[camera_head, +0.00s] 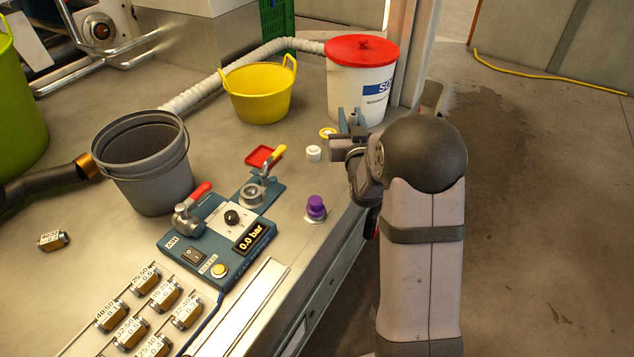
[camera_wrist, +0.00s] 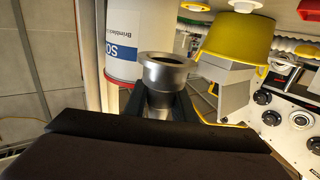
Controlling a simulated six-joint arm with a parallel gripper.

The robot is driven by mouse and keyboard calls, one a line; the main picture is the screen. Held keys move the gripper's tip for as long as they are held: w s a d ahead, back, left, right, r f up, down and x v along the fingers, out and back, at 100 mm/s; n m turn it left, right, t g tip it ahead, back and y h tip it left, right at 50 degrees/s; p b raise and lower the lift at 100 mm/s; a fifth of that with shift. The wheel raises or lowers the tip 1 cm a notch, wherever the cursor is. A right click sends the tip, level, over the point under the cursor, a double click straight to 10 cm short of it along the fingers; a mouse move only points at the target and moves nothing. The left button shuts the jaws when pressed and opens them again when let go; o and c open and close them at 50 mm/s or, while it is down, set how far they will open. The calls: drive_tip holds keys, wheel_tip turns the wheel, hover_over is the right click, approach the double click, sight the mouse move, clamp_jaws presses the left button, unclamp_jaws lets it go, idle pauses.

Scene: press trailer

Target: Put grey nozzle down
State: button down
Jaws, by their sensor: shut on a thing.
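The grey nozzle (camera_wrist: 165,72) is a metallic, flanged, hollow piece with a flared round rim. In the wrist view it sits between the two dark fingers of my gripper (camera_wrist: 158,104), which is shut on it. In the head view my gripper (camera_head: 349,121) is over the right edge area of the bench, just in front of the white bucket with the red lid. There the nozzle is mostly hidden by the fingers and wrist, and I cannot tell its height above the bench.
Near my gripper are a yellow ring (camera_head: 327,133), a white cap (camera_head: 313,154) and a purple nozzle (camera_head: 316,206). The white bucket (camera_head: 358,92) stands close behind. A yellow tub (camera_head: 259,94), grey bucket (camera_head: 145,168) and blue control panel (camera_head: 217,238) stand further left.

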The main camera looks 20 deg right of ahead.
drive_tip(key=shift+s+d+r, duration=0.1)
drive_tip(key=shift+d+r, duration=0.2)
drive_tip(key=shift+d, duration=0.15)
drive_tip(key=s+d+r+m+h+p, duration=0.1)
drive_tip(key=s+d+h+p, duration=0.15)
drive_tip(key=d, duration=0.25)
drive_tip(key=a+y, duration=0.1)
drive_tip(key=s+a+f+n+y+p, duration=0.1)
drive_tip(key=a+n+y, duration=0.1)
drive_tip(key=y, duration=0.1)
drive_tip(key=shift+s+a+f, duration=0.25)
drive_tip(key=shift+a+f, duration=0.1)
drive_tip(key=shift+a, duration=0.05)
drive_tip(key=s+a+n+g+y, duration=0.4)
drive_tip(key=s+a+n+y, duration=0.3)
drive_tip(key=a, duration=0.5)
drive_tip(key=s+a+n+g+y, duration=0.45)
drive_tip(key=s+a+y, duration=0.5)
drive_tip(key=a, duration=0.35)
drive_tip(key=shift+n+t, duration=0.45)
drive_tip(key=shift+w+d+f+b, duration=0.15)
drive_tip(key=shift+f+b, duration=0.15)
drive_tip(key=shift+f, duration=2.15)
drive_tip(key=shift+w+a+f+b, duration=0.1)
drive_tip(key=shift+f+b, duration=0.15)
drive_tip(key=shift+f, duration=2.15)
